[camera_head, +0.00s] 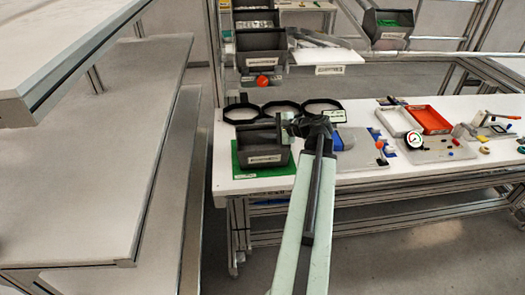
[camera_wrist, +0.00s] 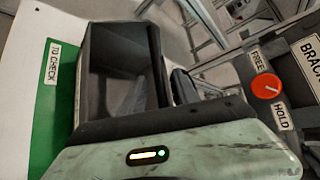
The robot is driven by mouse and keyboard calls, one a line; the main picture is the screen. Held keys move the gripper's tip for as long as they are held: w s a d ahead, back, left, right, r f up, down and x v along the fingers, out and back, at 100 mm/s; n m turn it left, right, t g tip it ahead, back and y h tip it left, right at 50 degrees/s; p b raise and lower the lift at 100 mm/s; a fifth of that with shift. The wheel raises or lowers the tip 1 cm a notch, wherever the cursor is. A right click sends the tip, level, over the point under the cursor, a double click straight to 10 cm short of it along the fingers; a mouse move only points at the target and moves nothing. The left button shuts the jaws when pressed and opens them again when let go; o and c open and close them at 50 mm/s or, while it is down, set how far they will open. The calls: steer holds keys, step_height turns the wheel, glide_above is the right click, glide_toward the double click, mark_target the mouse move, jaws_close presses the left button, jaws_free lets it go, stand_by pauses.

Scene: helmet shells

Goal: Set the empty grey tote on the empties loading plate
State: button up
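The dark grey tote (camera_head: 262,157) stands upright on a green mat (camera_head: 240,176) at the left end of the white bench. In the wrist view the tote (camera_wrist: 96,75) looks empty, and the mat (camera_wrist: 52,110) is labelled TO CHECK. My gripper (camera_head: 292,128) is at the tote's right wall. In the wrist view, my gripper (camera_wrist: 160,88) has one finger inside the tote and the other outside, with the wall between them. The fingers look apart, with a small gap on the inner side. I cannot identify the empties loading plate.
Black ring-shaped holders (camera_head: 281,108) stand behind the tote. A grey bin (camera_head: 262,50) and a red knob (camera_head: 262,81) sit above them; the wrist view shows the knob (camera_wrist: 266,86) marked FREE and HOLD. Grey boards and a red tray (camera_head: 428,119) occupy the bench's right. Grey shelves (camera_head: 90,170) are left.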

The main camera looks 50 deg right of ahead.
steer(key=shift+w, duration=0.2)
jaws_close()
stand_by(1.2)
